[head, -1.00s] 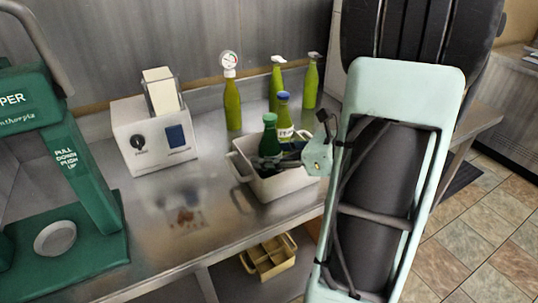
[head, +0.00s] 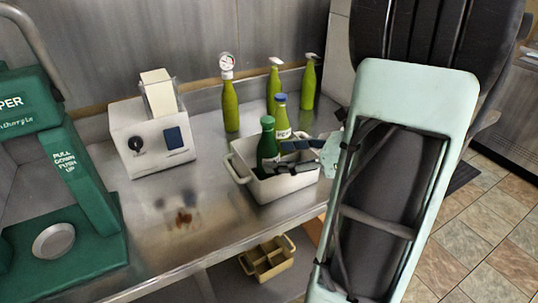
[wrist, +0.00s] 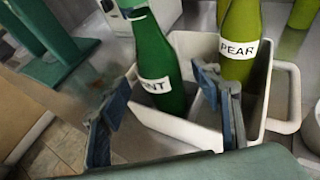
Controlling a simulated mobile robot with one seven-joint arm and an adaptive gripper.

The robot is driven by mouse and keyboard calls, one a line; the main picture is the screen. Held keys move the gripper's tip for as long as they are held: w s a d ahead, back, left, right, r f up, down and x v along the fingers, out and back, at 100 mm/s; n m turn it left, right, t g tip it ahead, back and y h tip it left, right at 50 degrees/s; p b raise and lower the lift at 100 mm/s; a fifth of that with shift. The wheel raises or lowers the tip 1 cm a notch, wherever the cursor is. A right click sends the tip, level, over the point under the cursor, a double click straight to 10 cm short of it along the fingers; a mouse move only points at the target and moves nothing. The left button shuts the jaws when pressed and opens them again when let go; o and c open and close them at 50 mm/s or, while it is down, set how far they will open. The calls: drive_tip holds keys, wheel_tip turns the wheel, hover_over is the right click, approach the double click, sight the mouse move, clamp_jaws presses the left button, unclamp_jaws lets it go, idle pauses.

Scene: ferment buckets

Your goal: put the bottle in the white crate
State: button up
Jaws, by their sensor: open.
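A dark green bottle (head: 267,148) with a green cap in the head view stands in the white crate (head: 285,187). The wrist view shows this bottle (wrist: 160,62) slightly tilted in the picture, its label ending in "NT", inside the crate (wrist: 192,132). My gripper (head: 283,157) is open at the crate. In the wrist view, my gripper (wrist: 165,85) has one finger on each side of the bottle, with visible gaps. A yellow-green bottle (wrist: 238,45) labelled PEAR, with a blue cap in the head view, stands in the crate beside it. The bottles' bases are partly hidden by the crate walls.
Three yellow-green bottles stand behind the crate, one with a gauge top (head: 231,105). A white device (head: 150,140) and a green press (head: 85,190) stand to the left. A tan divided caddy (head: 268,262) is below the counter.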

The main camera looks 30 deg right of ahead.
drive_tip(key=v, duration=0.7)
drive_tip(key=shift+s, duration=0.2)
drive_tip(key=shift+w+d, duration=0.1)
